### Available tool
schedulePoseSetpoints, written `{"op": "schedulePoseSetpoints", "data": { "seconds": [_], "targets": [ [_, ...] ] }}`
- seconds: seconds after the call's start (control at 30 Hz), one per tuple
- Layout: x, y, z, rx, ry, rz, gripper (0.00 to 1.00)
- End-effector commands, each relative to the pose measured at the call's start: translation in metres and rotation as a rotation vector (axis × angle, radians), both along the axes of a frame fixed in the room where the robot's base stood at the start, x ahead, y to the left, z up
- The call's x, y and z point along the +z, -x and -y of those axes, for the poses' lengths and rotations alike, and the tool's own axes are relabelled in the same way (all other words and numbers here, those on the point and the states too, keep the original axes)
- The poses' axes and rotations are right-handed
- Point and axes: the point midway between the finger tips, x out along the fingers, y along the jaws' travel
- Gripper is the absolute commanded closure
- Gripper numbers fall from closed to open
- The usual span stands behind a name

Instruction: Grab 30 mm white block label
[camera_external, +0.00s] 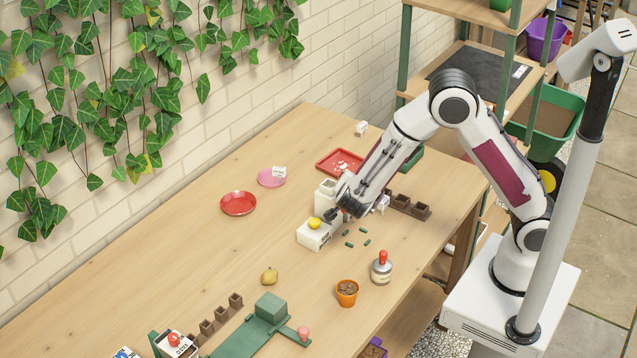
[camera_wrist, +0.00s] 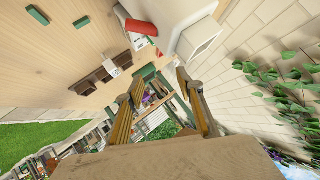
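Small white blocks show in several places in the external view: one at the table's back edge (camera_external: 361,128), one on the pink saucer (camera_external: 279,172), and one by the brown cell strip (camera_external: 382,203). The last also seems to show in the wrist view (camera_wrist: 118,62), beside the brown cells. I cannot tell which is the 30 mm label. My gripper (camera_external: 332,214) is low beside the white box with a yellow item on top (camera_external: 312,236). In the wrist view, my gripper (camera_wrist: 159,80) has its fingers apart with nothing visible between them.
A white container (camera_external: 325,194) and red tray (camera_external: 338,162) stand near my arm. Brown cells (camera_external: 409,207), small green pieces (camera_external: 348,245), a red-topped jar (camera_external: 381,268) and an orange pot (camera_external: 347,292) are to the front and right. The table's left middle is mostly clear.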

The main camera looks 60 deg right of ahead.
Motion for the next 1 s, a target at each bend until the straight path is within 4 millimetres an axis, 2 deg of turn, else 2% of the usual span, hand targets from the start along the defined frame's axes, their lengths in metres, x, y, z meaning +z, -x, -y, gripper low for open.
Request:
{"op": "schedulePoseSetpoints", "data": {
  "seconds": [0.2,0.4,0.7,1.0],
  "targets": [
    [-0.026,0.032,0.008,-0.111,0.130,-0.093,0.63],
    [-0.048,0.051,0.011,-0.139,0.257,-0.221,0.63],
    [-0.072,0.060,0.012,-0.111,0.380,-0.383,0.63],
    [-0.075,0.061,0.012,-0.105,0.395,-0.405,0.63]
  ]
}}
